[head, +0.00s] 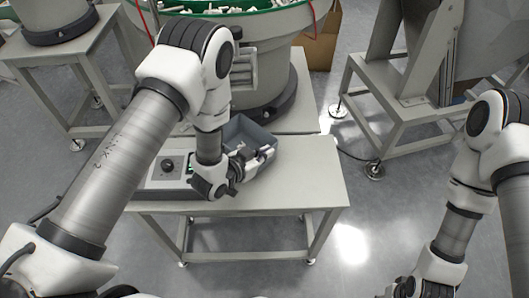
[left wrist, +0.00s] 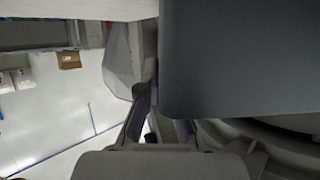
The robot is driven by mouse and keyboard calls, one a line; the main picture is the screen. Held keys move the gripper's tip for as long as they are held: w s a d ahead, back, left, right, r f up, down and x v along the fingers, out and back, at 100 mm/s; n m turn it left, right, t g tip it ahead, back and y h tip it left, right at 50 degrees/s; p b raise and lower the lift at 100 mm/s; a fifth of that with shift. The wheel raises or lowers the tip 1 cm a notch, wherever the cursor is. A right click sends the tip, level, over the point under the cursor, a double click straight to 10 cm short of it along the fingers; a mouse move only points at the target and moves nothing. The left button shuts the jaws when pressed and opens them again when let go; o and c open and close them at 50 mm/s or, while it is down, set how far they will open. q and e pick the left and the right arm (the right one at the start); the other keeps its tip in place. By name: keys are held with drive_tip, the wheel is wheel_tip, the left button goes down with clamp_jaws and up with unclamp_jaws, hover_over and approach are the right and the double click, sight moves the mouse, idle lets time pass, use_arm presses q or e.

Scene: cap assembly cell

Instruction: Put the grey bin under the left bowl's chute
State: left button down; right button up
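The grey bin (head: 252,131) is an open box at the back of the near table, under the middle bowl's chute side. Its dark wall (left wrist: 240,60) fills the right of the left wrist view. My left gripper (head: 258,160) is at the bin's near right wall, its fingers (left wrist: 158,128) closed about the wall's edge; part of one finger is hidden. A green-rimmed bowl (head: 268,30) with a chute (head: 245,66) stands behind the bin. Another bowl (head: 52,22) is at the far left, cut off. My right gripper (head: 405,288) is at the bottom edge, mostly cut off.
A control box (head: 171,169) with a black knob sits on the near table (head: 305,180), left of the bin. The table's right part is clear. A grey hopper stand (head: 405,105) is at the right. A cardboard box (head: 320,40) stands behind.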

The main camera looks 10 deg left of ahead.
use_arm(q)
drive_tip(key=shift+f, duration=0.1)
drive_tip(key=shift+f, duration=0.15)
drive_tip(key=c, duration=1.3)
unclamp_jaws()
drive_tip(key=shift+r, duration=0.25)
drive_tip(key=v, duration=1.2)
drive_tip(key=shift+f+b, duration=0.1)
drive_tip(key=shift+b, duration=0.25)
